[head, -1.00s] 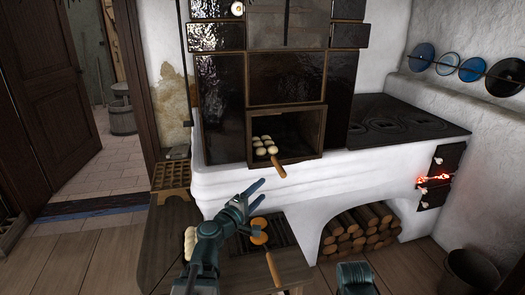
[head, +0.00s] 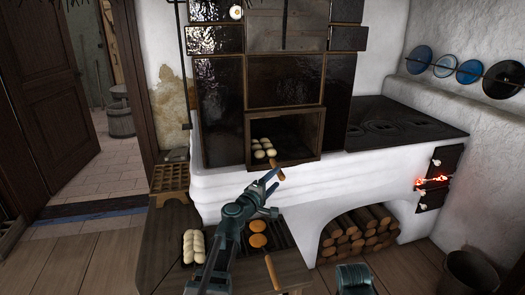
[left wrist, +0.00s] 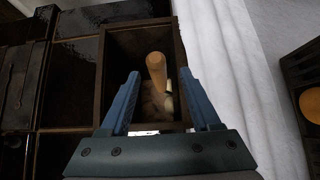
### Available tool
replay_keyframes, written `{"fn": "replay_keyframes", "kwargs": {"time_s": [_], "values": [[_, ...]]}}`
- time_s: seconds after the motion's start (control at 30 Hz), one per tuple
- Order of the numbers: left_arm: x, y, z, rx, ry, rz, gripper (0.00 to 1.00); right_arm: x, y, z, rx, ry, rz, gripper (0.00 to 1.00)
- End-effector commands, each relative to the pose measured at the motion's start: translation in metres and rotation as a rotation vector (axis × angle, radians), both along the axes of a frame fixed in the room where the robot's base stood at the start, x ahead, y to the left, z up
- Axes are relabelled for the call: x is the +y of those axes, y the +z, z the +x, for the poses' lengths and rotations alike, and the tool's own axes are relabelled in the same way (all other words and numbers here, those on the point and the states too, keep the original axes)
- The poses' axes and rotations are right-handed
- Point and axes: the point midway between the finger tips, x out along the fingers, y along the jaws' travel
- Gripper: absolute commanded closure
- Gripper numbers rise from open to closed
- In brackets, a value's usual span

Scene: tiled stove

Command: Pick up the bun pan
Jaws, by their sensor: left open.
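The bun pan (head: 279,173) sits in the open niche of the dark tiled stove, with several pale buns (head: 264,150) at its inner end. Its wooden handle sticks out past the niche's front edge. My left gripper (head: 273,181) is open, just in front of and below the handle's end. In the left wrist view the pan's handle (left wrist: 156,70) shows between the two spread blue fingers, with no finger seen closed on it. The buns are partly hidden there behind the handle and gripper. My right gripper is not in view; only a teal part of my arm shows at the bottom.
A wooden bench in front of the stove bears a braided loaf (head: 193,246) and a dark tray with round orange-brown items (head: 257,240) and a wooden handle (head: 271,272). Firewood (head: 354,232) fills the arch at right.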

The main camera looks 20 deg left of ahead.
Motion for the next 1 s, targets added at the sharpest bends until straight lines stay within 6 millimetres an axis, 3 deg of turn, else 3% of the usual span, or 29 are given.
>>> {"fn": "replay_keyframes", "kwargs": {"time_s": [0.23,0.5,0.83,0.87,1.0], "values": [[-0.007,0.003,0.038,0.000,-0.001,0.000,0.36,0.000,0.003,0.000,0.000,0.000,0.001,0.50],[-0.008,0.003,0.041,0.000,0.001,0.000,0.36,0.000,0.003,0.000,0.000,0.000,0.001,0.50],[-0.008,0.003,0.041,0.000,0.000,0.000,0.96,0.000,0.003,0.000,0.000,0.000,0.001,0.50],[-0.008,0.003,0.041,0.000,0.000,0.000,1.00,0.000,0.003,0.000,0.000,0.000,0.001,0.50],[-0.008,0.003,0.041,0.000,0.000,0.000,1.00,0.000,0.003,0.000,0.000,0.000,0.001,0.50]]}}
